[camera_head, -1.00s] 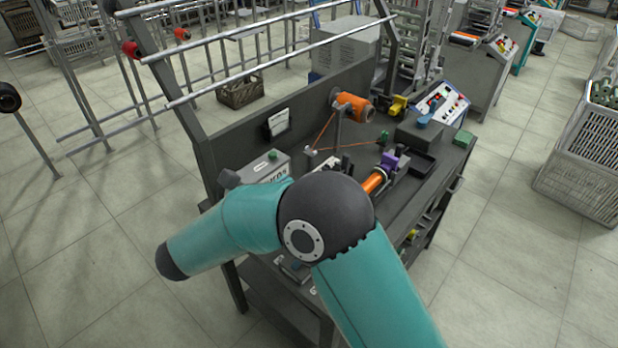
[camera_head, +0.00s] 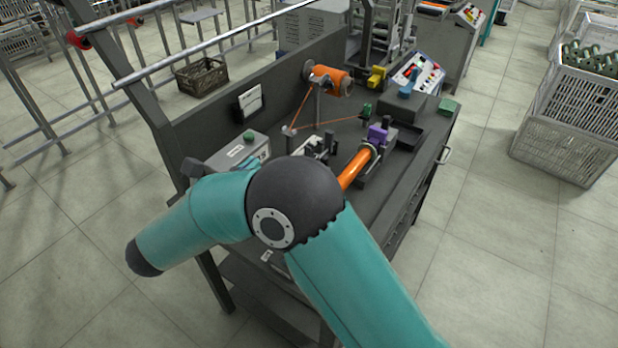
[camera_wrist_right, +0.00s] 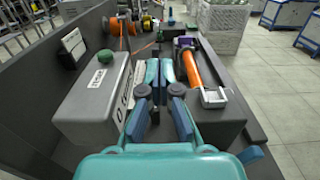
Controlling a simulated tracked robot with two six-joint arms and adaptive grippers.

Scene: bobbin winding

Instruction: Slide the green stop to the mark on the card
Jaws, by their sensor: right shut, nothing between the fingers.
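A small green piece (camera_head: 367,110) stands on the bench behind the purple block; it looks like the green stop, but it is too small to be sure. A white card (camera_head: 250,101) is on the bench's back panel; it also shows in the right wrist view (camera_wrist_right: 73,41). Its mark cannot be made out. My right gripper (camera_wrist_right: 160,70) is shut and empty, between the grey box and the orange tube in the wrist view. In the head view my right arm hides its fingers. My left gripper is out of view.
A grey box (camera_wrist_right: 90,100) with a green button is close left of the gripper. The orange tube (camera_head: 356,167) and purple block (camera_head: 378,133) are to the right. An orange bobbin (camera_head: 331,80) feeds thread across the bench (camera_head: 392,190). A green block (camera_head: 449,107) lies at the bench's right.

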